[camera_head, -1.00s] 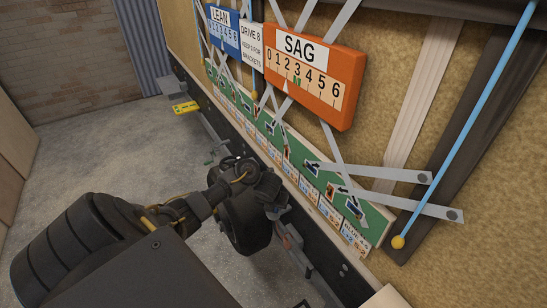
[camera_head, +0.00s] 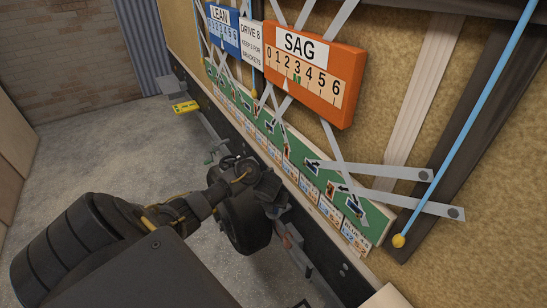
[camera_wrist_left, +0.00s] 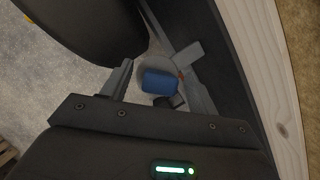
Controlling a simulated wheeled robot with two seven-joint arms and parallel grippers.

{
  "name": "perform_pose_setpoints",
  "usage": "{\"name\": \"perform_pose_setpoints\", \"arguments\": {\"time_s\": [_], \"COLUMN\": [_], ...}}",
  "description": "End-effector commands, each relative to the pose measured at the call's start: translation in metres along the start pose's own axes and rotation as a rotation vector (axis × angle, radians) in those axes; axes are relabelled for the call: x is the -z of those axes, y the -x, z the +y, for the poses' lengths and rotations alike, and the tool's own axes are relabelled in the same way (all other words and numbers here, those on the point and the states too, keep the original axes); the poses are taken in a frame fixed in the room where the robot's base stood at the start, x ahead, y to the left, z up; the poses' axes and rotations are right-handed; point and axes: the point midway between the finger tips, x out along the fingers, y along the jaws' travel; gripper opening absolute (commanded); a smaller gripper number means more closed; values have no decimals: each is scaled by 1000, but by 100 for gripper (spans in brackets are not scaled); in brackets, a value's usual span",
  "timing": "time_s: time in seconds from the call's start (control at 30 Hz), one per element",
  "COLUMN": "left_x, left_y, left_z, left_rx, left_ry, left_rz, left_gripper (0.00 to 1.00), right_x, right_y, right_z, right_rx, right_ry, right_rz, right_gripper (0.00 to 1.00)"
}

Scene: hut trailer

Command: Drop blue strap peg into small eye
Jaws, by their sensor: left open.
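In the left wrist view a blue block-shaped piece (camera_wrist_left: 160,83), which looks like the blue strap peg, sits on a pale grey round part between the two fingers of my left gripper (camera_wrist_left: 155,66). The fingers are apart, with a gap on either side of the piece. In the head view my left arm reaches to the lower edge of the board, and its dark wrist hides the peg and most of the gripper. I cannot pick out the small eye in either view. My right gripper is not in view.
An orange SAG scale (camera_head: 315,73) and a blue LEAN scale (camera_head: 223,30) are on the wall above a green strip with pictured labels (camera_head: 322,182). The floor (camera_head: 95,150) at left is open.

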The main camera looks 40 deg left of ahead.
Motion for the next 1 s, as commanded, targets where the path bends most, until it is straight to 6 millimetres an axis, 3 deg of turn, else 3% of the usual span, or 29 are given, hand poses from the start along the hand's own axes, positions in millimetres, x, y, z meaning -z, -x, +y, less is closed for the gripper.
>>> {"name": "perform_pose_setpoints", "arguments": {"time_s": [0.27, 0.7, 1.0], "left_x": [-1, -3, 0], "left_y": [10, 96, 108], "left_z": [0, 1, 0], "left_rx": [1, -2, -1], "left_ry": [-1, -3, 0], "left_rz": [0, -1, 0], "left_gripper": [60, 60, 60], "right_x": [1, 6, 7], "right_y": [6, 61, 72], "right_z": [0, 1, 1], "right_rx": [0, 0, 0], "right_ry": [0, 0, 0], "right_rz": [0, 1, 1], "right_gripper": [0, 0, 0]}}
